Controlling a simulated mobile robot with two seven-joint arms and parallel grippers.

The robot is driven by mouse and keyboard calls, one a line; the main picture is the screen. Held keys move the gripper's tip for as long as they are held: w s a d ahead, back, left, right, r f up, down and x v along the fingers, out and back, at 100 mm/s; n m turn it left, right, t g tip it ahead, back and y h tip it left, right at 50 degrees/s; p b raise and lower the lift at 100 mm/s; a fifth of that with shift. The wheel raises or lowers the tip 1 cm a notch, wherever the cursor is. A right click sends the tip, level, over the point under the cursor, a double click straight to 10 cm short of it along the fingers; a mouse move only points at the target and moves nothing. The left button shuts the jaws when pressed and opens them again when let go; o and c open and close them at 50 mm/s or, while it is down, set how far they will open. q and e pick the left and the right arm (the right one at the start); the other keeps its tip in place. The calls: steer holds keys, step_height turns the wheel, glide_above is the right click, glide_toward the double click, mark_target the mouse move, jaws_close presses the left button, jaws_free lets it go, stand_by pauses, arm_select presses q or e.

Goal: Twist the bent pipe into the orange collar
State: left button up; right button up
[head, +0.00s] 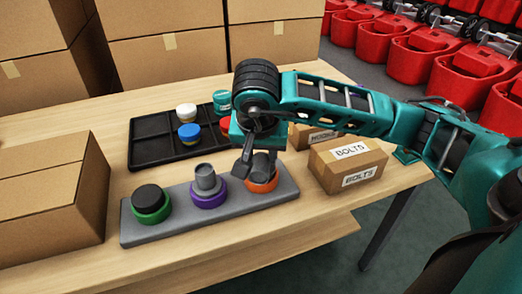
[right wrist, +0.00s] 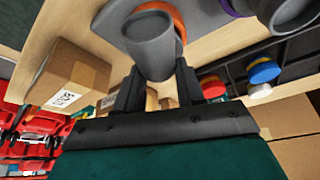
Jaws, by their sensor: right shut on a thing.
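The orange collar (head: 262,186) is at the right end of a grey base block (head: 232,197). The grey bent pipe (head: 263,164) stands at the collar, its lower end at the ring; how deep it sits cannot be told. My right gripper (head: 256,160) comes down from above and is shut on the pipe. In the right wrist view the pipe (right wrist: 152,48) is between the two dark fingers (right wrist: 156,90), and the orange collar (right wrist: 178,20) shows partly behind it. My left gripper is not in view.
The block also holds a green collar (head: 151,213) with a dark cap and a purple collar (head: 208,198) with a grey pipe. Behind is a black tray (head: 155,150) with coloured-capped jars. A BOLTS box (head: 347,165) stands close on the right, a large carton (head: 45,200) on the left.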

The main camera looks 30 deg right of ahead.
steer(key=shift+m, duration=0.5)
steer(key=shift+a+m+g+h, duration=0.1)
steer(key=shift+m+g+h, duration=0.2)
steer(key=shift+m, duration=0.5)
steer(key=shift+m+g, duration=0.3)
steer(key=shift+m, duration=0.4)
